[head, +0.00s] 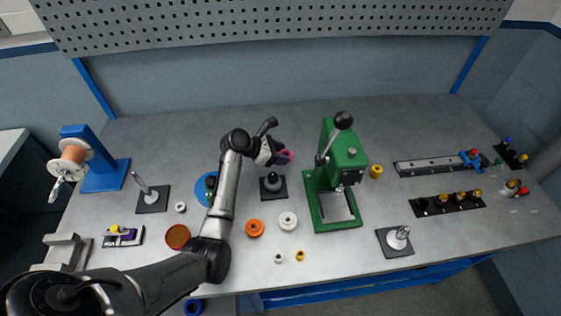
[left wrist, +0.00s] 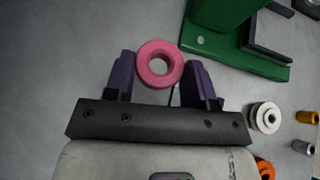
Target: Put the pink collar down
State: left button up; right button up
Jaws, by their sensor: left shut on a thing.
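The pink collar (left wrist: 159,64) is a thick ring with a round hole, held between the two purple fingers of my left gripper (left wrist: 160,80). In the head view my left gripper (head: 281,154) is at the middle of the bench, with the pink collar (head: 288,156) at its tip. The gripper is left of the green press (head: 343,170) and just behind a black block with a round knob (head: 273,185). The wrist view shows bench surface around the collar; its height above the bench is hard to tell. My right gripper is not in view.
An orange ring (head: 255,228) and a white ring (head: 288,221) lie in front of the black block. A yellow collar (head: 376,171) stands right of the press. The bench behind the gripper is clear.

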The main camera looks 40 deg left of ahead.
pick_arm(q)
jog(key=shift+w+a+f, duration=0.7)
jog(key=shift+a, duration=0.2)
jog(key=shift+f+b, duration=0.75)
jog(key=shift+f, duration=1.25)
jog(key=o, duration=0.9)
jog(key=shift+f, duration=0.1)
